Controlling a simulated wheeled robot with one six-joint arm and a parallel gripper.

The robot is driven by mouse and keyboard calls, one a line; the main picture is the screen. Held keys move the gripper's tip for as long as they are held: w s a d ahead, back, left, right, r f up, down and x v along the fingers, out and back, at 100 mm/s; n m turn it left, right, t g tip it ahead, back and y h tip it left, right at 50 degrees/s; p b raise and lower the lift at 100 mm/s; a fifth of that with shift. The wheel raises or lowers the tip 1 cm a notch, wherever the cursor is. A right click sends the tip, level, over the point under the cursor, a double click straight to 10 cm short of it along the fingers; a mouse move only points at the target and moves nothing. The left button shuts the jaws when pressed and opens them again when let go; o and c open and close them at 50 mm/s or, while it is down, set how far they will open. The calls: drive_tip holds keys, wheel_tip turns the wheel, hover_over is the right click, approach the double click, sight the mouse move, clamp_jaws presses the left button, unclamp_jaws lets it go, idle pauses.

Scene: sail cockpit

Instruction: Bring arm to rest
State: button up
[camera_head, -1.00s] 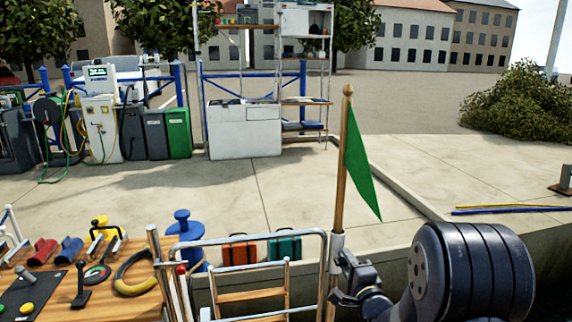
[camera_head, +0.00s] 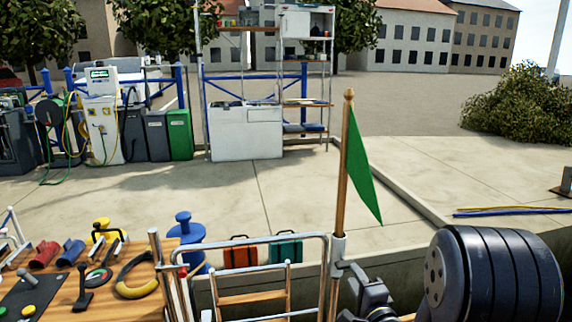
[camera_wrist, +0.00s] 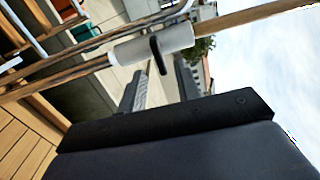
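My gripper (camera_head: 362,292) is low at the right of centre in the head view, just right of the flagpole (camera_head: 342,180). In the wrist view, the two fingers of my gripper (camera_wrist: 158,84) stand apart with nothing between them. The wooden pole carries a green flag (camera_head: 361,168) and stands upright in a white holder (camera_head: 337,247) on the boat's rail. The white holder (camera_wrist: 152,45) and the pole (camera_wrist: 245,19) lie just beyond my fingertips in the wrist view. My dark arm (camera_head: 495,275) fills the lower right of the head view.
A metal rail (camera_head: 268,240) and a ladder with wooden steps (camera_head: 252,298) are left of the gripper. A wooden table (camera_head: 143,300) with levers is at lower left. Red (camera_head: 240,256) and teal (camera_head: 286,249) cases stand on the quay (camera_head: 230,200). The far quay is mostly open.

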sight(347, 263)
drive_tip(key=s+d, duration=0.1)
drive_tip(key=s, duration=0.4)
drive_tip(key=w, duration=0.3)
drive_tip(key=w+a, duration=0.1)
drive_tip(key=w, duration=0.3)
drive_tip(key=w+a+b, duration=0.1)
drive_tip(key=w, duration=0.2)
drive_tip(key=shift+w+a, duration=0.15)
drive_tip(key=shift+w, duration=0.25)
drive_tip(key=shift+s+n, duration=0.2)
drive_tip(key=shift+n, duration=0.7)
drive_tip(key=n+b, duration=0.1)
drive_tip(key=n, duration=0.5)
drive_tip(key=shift+r, duration=0.15)
